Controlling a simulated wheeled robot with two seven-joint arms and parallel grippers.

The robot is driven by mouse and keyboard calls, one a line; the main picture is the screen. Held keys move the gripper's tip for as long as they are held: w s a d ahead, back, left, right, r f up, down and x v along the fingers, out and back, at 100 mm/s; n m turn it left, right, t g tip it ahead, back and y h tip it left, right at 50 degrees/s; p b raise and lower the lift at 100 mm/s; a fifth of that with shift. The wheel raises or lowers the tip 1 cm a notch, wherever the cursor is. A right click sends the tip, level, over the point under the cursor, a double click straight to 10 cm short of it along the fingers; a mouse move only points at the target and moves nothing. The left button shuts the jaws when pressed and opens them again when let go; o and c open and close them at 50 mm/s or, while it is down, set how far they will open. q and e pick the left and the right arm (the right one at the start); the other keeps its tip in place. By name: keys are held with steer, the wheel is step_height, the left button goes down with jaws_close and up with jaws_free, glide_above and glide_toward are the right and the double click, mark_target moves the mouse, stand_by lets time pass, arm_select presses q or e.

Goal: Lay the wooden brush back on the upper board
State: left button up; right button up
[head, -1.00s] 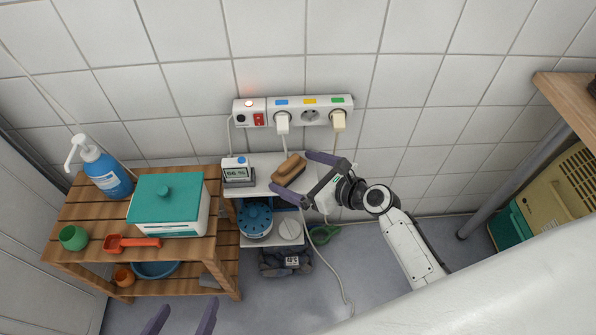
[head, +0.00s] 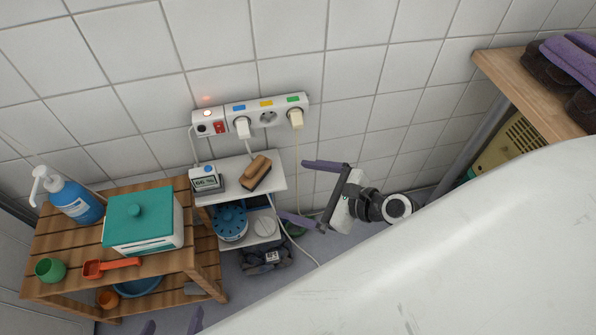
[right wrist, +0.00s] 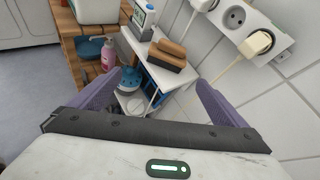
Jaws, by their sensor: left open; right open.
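The wooden brush (head: 256,173), brown on top with a dark underside, lies on the white upper board (head: 238,199) near its right part. It also shows in the right wrist view (right wrist: 172,50), resting on the board (right wrist: 178,75) beyond my fingers. My right gripper (head: 292,189) is open and empty, to the right of the brush and apart from it. Its two purple fingers stand wide apart in the right wrist view (right wrist: 165,80). My left gripper (head: 172,324) is open at the bottom edge; only its fingertips show.
A meter with a display (head: 205,179) stands left of the brush on the board. A power strip (head: 250,115) with plugs and hanging cables is on the wall behind. A wooden rack (head: 75,236) with a teal-lidded box (head: 140,245) is at the left. A large white surface (head: 450,250) fills the lower right.

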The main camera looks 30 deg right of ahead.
steer(key=s+a+f+n+g+h, duration=0.1)
steer(key=s+a+n, duration=0.2)
steer(key=n, duration=1.1)
steer(key=s+a+f+n+h, duration=0.1)
steer(key=s+a+n, duration=0.3)
steer(key=s+n, duration=0.6)
steer(key=n+h, duration=0.1)
steer(key=n, duration=0.4)
steer(key=shift+f+g, duration=0.4)
